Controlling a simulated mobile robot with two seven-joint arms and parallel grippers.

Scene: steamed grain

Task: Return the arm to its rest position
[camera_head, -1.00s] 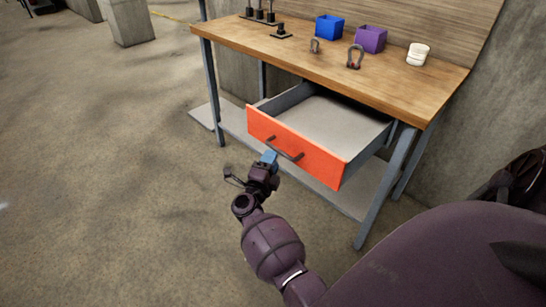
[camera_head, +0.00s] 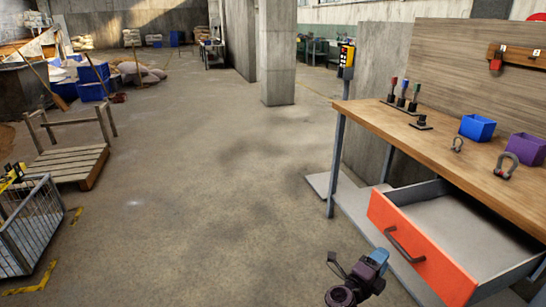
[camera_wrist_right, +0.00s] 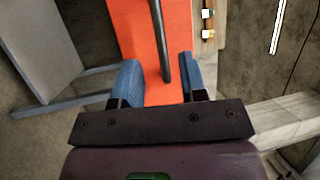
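My right gripper (camera_head: 380,256) is in front of the open drawer's orange front (camera_head: 412,250), close to the dark handle (camera_head: 404,246). In the right wrist view its two blue fingers (camera_wrist_right: 162,70) are spread apart, with the handle (camera_wrist_right: 160,35) showing between and beyond them. The gripper is open and holds nothing; I cannot tell the exact gap to the handle. The drawer is pulled out from under the workbench and its visible inside (camera_head: 470,235) is empty. My left gripper is not in view.
The wooden workbench (camera_head: 400,130) carries a blue bin (camera_head: 477,128), a purple bin (camera_head: 525,149) and shackles (camera_head: 506,166). Open concrete floor (camera_head: 190,200) lies to the left. A wire cage (camera_head: 30,230) and a pallet (camera_head: 70,165) stand at the far left.

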